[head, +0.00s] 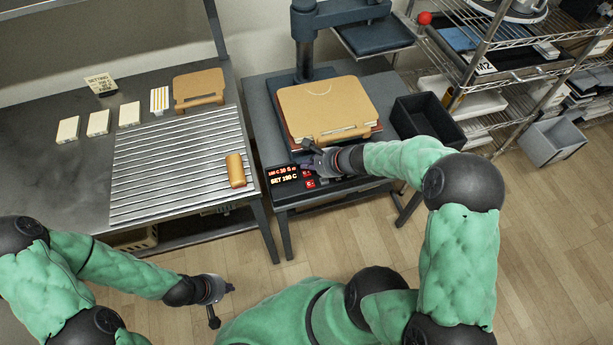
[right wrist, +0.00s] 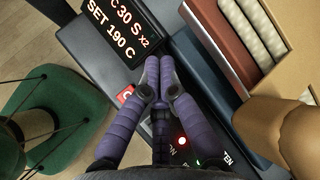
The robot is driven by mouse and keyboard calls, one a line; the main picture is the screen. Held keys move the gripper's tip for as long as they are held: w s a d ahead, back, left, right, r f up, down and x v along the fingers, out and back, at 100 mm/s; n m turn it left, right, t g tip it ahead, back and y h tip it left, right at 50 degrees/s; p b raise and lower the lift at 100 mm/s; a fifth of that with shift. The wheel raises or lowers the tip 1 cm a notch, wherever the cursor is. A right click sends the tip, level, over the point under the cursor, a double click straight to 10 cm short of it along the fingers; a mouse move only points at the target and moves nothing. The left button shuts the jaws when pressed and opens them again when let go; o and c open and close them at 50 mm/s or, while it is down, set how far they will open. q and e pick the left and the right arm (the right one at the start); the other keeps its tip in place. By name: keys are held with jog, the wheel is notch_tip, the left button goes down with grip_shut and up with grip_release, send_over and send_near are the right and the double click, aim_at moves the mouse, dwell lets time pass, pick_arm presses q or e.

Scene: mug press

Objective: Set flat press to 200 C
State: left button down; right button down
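The flat press (head: 275,115) stands on a grey stand, with a tan leather-like case (head: 328,105) lying on it. Its display (head: 284,178) reads SET 190 C; in the right wrist view the display (right wrist: 110,32) also shows 30 S x2. My right gripper (head: 306,158) is at the press's front control panel. In the right wrist view its purple fingers (right wrist: 159,66) are together with nothing visible between them, partly hiding red buttons (right wrist: 125,94). I cannot tell whether they touch a button. My left gripper (head: 222,288) hangs over the floor, its fingers unclear.
A metal table (head: 60,180) at left holds a slatted rack (head: 165,165), a tan piece (head: 235,170), another tan case (head: 198,88) and several small cards. A black bin (head: 428,118) is right of the press. Wire shelving (head: 500,75) stands at far right.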

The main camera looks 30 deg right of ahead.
aim_at(302, 171)
jog(key=shift+f+b, duration=0.45)
jog(key=shift+f, duration=0.3)
dwell(0.9)
jog(key=shift+f+b, duration=0.45)
jog(key=shift+b, duration=0.1)
jog(key=shift+f+b, duration=0.45)
jog(key=shift+b, duration=0.1)
dwell(0.7)
jog(key=shift+r, duration=0.1)
jog(key=shift+r+p, duration=0.6)
jog(key=shift+r, duration=0.2)
jog(key=shift+r, duration=0.1)
jog(key=shift+r+p, duration=1.95)
jog(key=shift+r, duration=0.5)
